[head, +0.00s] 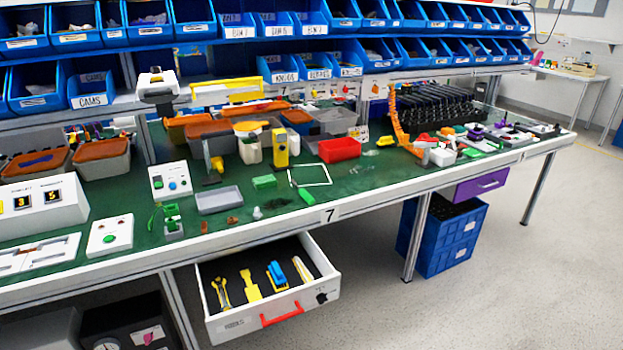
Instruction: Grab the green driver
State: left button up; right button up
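The green driver (306,196) lies on the green bench top near its front edge, in the head view. Its green handle points toward the front edge, and a thin shaft seems to run back and to the left. Nothing covers the handle. Neither of my grippers shows in this view.
Left of the driver are a grey tray (219,200) and a small green block (264,182). Behind it stand a yellow device (280,148) and a red bin (340,150). An open drawer (268,285) with several tools juts out below the bench edge.

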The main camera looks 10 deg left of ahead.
aim_at(302, 192)
jog(key=i+l+u, duration=0.2)
jog(key=i+l, duration=0.35)
jog(key=i+l+u, duration=0.15)
jog(key=i+l, duration=0.3)
jog(key=l, duration=0.25)
